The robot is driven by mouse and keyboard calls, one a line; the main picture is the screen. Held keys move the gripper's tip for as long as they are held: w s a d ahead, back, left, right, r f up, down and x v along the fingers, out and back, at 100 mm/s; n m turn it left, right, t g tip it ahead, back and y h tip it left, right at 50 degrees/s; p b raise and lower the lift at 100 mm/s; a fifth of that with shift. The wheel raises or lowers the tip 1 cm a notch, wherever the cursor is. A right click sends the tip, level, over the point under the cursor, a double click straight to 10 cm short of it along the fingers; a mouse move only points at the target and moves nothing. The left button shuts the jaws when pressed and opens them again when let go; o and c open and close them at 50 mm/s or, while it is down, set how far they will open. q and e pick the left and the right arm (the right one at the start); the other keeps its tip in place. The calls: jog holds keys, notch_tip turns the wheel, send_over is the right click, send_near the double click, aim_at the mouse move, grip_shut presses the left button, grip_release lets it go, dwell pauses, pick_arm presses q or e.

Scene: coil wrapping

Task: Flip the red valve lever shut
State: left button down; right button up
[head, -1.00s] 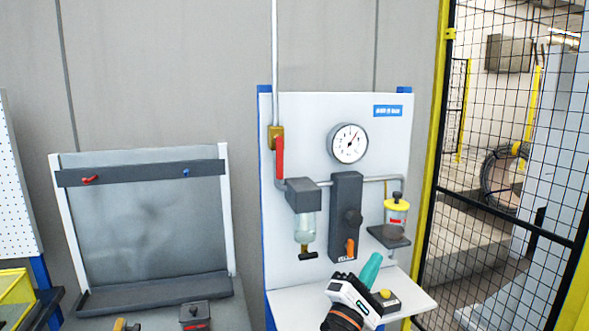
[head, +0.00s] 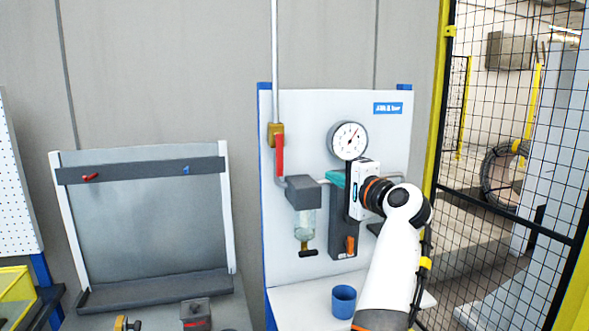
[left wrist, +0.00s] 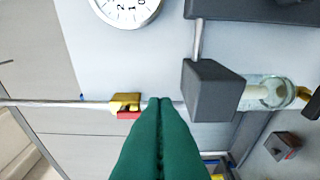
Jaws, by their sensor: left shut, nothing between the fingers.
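The red valve lever (head: 280,155) hangs straight down from a brass valve body (head: 275,130) on the vertical pipe at the panel's left. It lies parallel to the pipe. In the left wrist view, the brass body (left wrist: 125,101) shows just left of the fingertips, with part of the red lever (left wrist: 128,115) beside it; the green fingers hide the rest. My left gripper (head: 329,178) is shut and empty. Its teal fingers point left, in front of the panel, right of the lever and apart from it. They also show closed in the left wrist view (left wrist: 160,102). My right gripper is not in view.
A pressure gauge (head: 348,141) sits above my gripper. A grey filter block (head: 303,191) with a clear bowl (head: 304,222) is right of and below the lever. A blue cup (head: 343,301) stands on the white shelf (head: 293,297). A mesh fence (head: 470,230) stands at right.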

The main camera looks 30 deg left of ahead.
aim_at(279, 155)
pick_arm(q)
jog(key=shift+a, duration=0.1)
jog(key=p+x, duration=0.2)
jog(key=x, duration=0.1)
jog(key=p+x, duration=0.2)
jog(key=x, duration=0.1)
jog(key=p+x, duration=0.2)
jog(key=x, duration=0.1)
jog(key=shift+w+a+r, duration=0.2)
jog(key=shift+a+r, duration=0.1)
jog(key=shift+a, duration=0.05)
jog(key=shift+s+a+f+p, duration=0.1)
jog(key=shift+s+a+p, duration=0.6)
jog(key=shift+p, duration=0.5)
jog(key=shift+s+a+f+p, duration=0.15)
jog(key=shift+s+a+p, duration=0.5)
jog(key=shift+s, duration=0.15)
jog(key=shift+w+f, duration=0.1)
